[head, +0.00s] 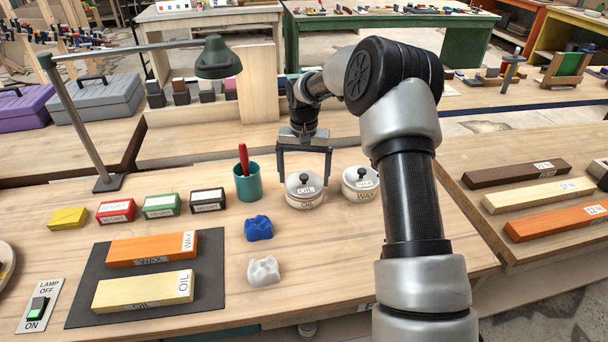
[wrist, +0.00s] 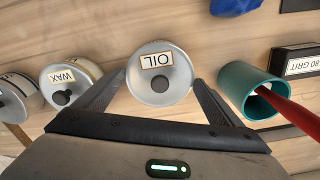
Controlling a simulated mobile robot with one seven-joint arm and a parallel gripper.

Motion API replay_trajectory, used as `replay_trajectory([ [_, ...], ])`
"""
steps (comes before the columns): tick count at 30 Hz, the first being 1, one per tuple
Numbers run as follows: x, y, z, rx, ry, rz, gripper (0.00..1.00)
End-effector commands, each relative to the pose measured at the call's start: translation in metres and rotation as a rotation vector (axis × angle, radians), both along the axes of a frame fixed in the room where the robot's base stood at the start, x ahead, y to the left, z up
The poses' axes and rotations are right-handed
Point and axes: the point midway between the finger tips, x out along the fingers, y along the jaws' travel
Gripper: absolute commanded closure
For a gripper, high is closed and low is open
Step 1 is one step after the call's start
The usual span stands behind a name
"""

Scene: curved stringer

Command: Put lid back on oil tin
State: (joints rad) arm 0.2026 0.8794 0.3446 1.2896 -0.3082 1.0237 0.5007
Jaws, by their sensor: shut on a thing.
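The oil tin (head: 305,201) is a pale round tin labelled OIL on the bench. Its grey lid (head: 304,184), with a dark knob and an OIL label, is directly over the tin's top. I cannot tell whether the lid is fully seated. My gripper (head: 306,179) points down with one finger on each side of the lid, shut on it. In the wrist view the lid (wrist: 160,62) lies between the fingertips of my gripper (wrist: 162,82) and hides most of the tin.
A wax tin (head: 361,196) with a similar knobbed lid stands close on the right. A teal cup (head: 247,184) holding a red-handled tool is close on the left. Blue (head: 258,228) and white (head: 263,271) lumps lie in front. A green lamp (head: 217,60) overhangs the back left.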

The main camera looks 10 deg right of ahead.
Motion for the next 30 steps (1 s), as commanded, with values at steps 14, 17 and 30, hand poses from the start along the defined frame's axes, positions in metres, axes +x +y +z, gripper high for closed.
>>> replay_trajectory([
  [14, 0.0002, -0.0001, -0.0002, 0.000, 0.000, 0.000, 0.32],
  [17, 0.0002, -0.0001, -0.0002, 0.000, 0.000, 0.000, 0.00],
  [30, 0.0002, 0.0000, 0.0029, 0.000, -0.001, 0.000, 0.00],
])
